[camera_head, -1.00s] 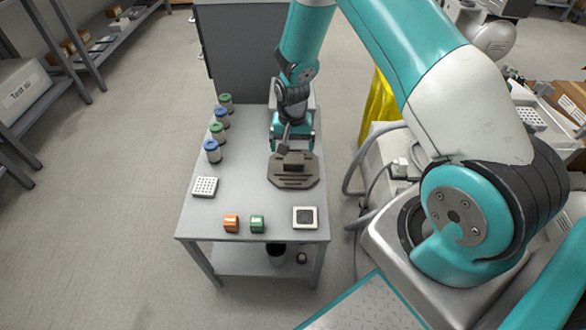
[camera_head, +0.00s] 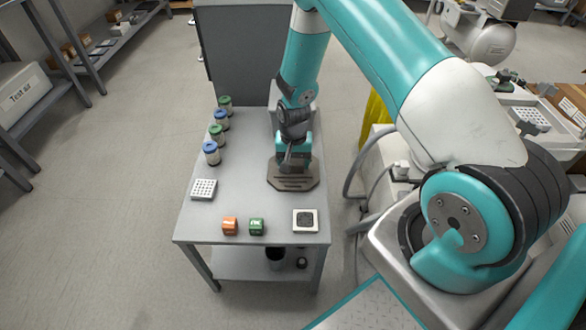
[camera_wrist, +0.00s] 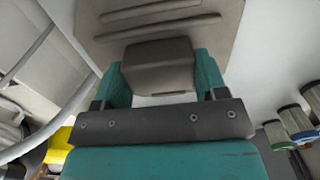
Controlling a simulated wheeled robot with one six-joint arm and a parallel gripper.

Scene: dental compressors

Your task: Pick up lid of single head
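A brown-grey lid-like piece (camera_head: 293,184) with cut corners, ridges and a raised block lies flat on the grey table (camera_head: 240,190). I take it to be the lid of the single head. In the wrist view its ridged plate (camera_wrist: 220,28) fills the top, with the raised block (camera_wrist: 158,65) below. My gripper (camera_head: 292,160) is low over the piece, pointing down. In the wrist view the teal fingers of my gripper (camera_wrist: 160,80) stand open on either side of the block. Firm contact is not visible. The fingertips are partly hidden in the head view.
Several jars with blue or green lids (camera_head: 218,133) line the table's left edge. A hose (camera_head: 350,180) runs right of the table.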

